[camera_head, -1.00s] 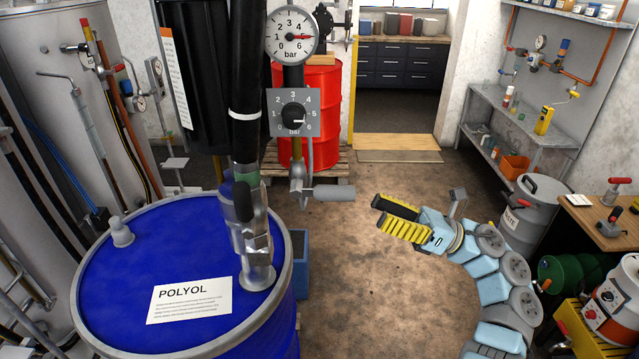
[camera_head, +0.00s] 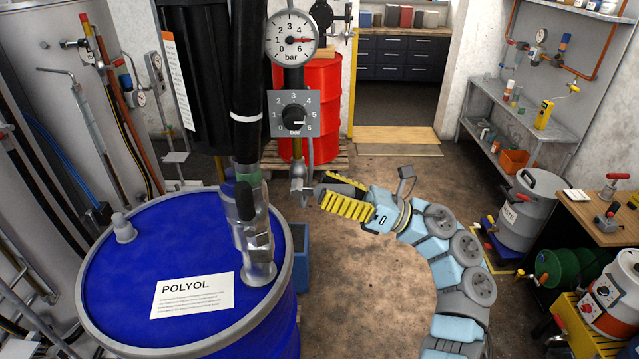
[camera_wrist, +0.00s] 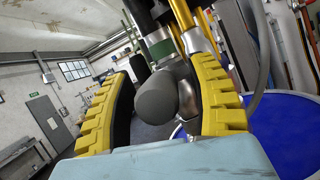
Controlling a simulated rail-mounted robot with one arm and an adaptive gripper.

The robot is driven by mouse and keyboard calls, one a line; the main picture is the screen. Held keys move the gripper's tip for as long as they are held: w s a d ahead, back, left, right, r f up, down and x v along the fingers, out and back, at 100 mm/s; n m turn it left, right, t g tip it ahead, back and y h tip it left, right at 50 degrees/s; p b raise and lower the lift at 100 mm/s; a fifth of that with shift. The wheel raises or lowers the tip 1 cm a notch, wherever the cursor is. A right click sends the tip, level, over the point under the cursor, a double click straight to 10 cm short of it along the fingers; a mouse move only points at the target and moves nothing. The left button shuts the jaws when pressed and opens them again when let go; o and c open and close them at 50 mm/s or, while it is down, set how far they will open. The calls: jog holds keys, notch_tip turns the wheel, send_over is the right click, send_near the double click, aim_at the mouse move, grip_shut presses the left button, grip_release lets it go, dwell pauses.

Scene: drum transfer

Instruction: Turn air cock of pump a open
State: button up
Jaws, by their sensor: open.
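My gripper (camera_head: 326,188) is open, its yellow ribbed fingers pointing left at the pipework beside the blue drum. In the wrist view a grey rounded cock handle (camera_wrist: 156,98) lies between the two fingers, with a visible gap to the right finger; contact with the left finger is unclear. In the head view the fingers hide most of this handle, and the metal cock body (camera_head: 298,188) shows just left of them. It hangs under the regulator (camera_head: 292,113) with its black knob. The round gauge (camera_head: 291,38) above has a red needle pointing right. No pump letter is readable.
The blue POLYOL drum (camera_head: 125,285) with a black-and-metal pump column (camera_head: 250,115) stands left of my gripper. A red drum (camera_head: 322,85) on a pallet is behind. The floor (camera_head: 370,280) below is bare. Shelves and a grey waste bin (camera_head: 524,205) stand right.

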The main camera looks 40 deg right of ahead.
jog(key=shift+x, duration=0.9)
grip_shut()
